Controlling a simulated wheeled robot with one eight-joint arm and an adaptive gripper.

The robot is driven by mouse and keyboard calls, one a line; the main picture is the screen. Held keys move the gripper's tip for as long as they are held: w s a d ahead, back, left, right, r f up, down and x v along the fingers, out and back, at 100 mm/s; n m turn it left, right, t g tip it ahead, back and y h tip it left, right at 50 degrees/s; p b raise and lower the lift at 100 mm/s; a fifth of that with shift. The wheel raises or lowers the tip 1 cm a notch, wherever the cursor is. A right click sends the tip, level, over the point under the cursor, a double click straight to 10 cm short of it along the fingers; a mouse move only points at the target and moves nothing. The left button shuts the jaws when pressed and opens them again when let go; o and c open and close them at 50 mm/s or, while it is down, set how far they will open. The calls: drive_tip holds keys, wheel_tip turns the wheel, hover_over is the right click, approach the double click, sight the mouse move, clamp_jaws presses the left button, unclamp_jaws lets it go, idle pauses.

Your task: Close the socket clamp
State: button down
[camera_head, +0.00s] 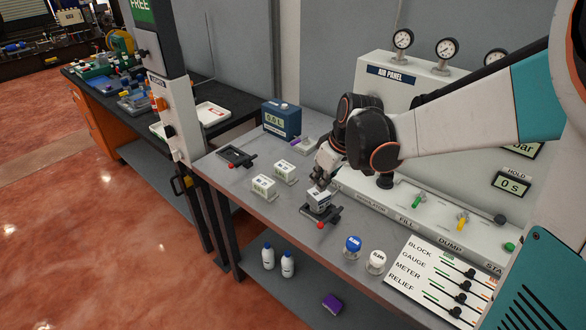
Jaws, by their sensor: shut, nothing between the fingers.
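A black socket fixture (333,218) with a red-knobbed lever stands on the grey bench, and its knob (320,225) points to the front. A grey-white block (319,198) sits in or on this fixture. My gripper (318,182) is shut and empty just above and behind the block; I cannot tell whether it touches it. A second black fixture (234,153) with a red knob (254,166) lies at the bench's left end, with no block in it. Whether either clamp is open or closed is too small to tell.
Two white labelled blocks (264,186) (285,171) stand left of the gripper. A blue box (282,119) is at the back. Blue-capped (352,247) and white-capped (376,262) jars stand at the front right. The air panel (430,95) bounds the rear.

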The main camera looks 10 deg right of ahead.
sight(317, 209)
drive_tip(key=shift+w+f+n, duration=0.25)
drive_tip(key=shift+f+n, duration=0.05)
drive_tip(key=shift+f, duration=0.45)
drive_tip(key=shift+a+f, duration=0.1)
drive_tip(key=b+x, duration=0.3)
drive_tip(key=x, duration=0.7)
drive_tip(key=shift+s+a, duration=0.1)
drive_tip(key=shift+s+d+f+b, duration=0.15)
drive_tip(key=shift+s+d+b, duration=0.1)
drive_tip(key=shift+s+d, duration=0.4)
drive_tip(key=shift+s+d+f+b, duration=0.2)
drive_tip(key=shift+s+d, duration=0.25)
drive_tip(key=shift+s, duration=0.45)
drive_tip(key=shift+s+r, duration=0.1)
